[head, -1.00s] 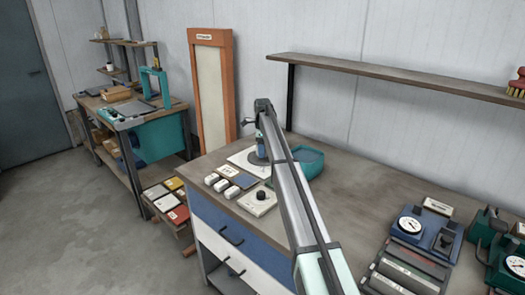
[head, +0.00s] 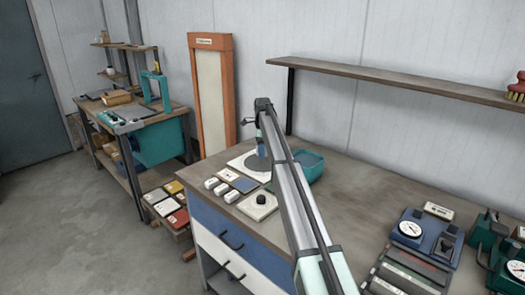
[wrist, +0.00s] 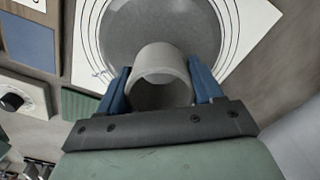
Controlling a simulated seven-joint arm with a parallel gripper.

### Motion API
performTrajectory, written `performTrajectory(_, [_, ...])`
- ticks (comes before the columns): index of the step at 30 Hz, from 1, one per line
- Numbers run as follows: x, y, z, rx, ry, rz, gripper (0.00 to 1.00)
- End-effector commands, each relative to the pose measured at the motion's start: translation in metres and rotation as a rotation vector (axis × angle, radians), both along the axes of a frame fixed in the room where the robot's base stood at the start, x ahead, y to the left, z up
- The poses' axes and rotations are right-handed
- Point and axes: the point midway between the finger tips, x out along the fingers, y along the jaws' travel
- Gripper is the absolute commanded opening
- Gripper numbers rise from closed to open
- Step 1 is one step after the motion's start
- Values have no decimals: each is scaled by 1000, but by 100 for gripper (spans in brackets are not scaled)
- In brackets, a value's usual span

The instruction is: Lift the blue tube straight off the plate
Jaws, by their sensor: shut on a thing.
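The tube (wrist: 160,62) looks pale grey in the wrist view, with its open end toward the camera. The blue fingers of my gripper (wrist: 160,72) are shut on it, one on each side. The plate (wrist: 150,25) is a round grey disc on a white square with concentric circles, and the tube hides part of it. In the head view, my gripper (head: 261,142) points down over the plate (head: 254,165) near the bench's far left side. I cannot tell from these views how wide any gap between tube and plate is.
White blocks (head: 216,187), a blue-grey pad (head: 244,184) and a white box with a black knob (head: 258,205) lie in front. A wall shelf (head: 380,82) runs behind. The bench's middle is bare.

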Motion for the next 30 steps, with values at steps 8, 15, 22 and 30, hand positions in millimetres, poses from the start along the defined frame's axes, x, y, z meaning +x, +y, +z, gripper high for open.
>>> performTrajectory(8, [0,0,6,0,0,0,17])
performTrajectory(15, [0,0,11,0,0,0,17])
performTrajectory(22, [0,0,16,0,0,0,17])
performTrajectory(30, [0,0,21,0,0,0,17])
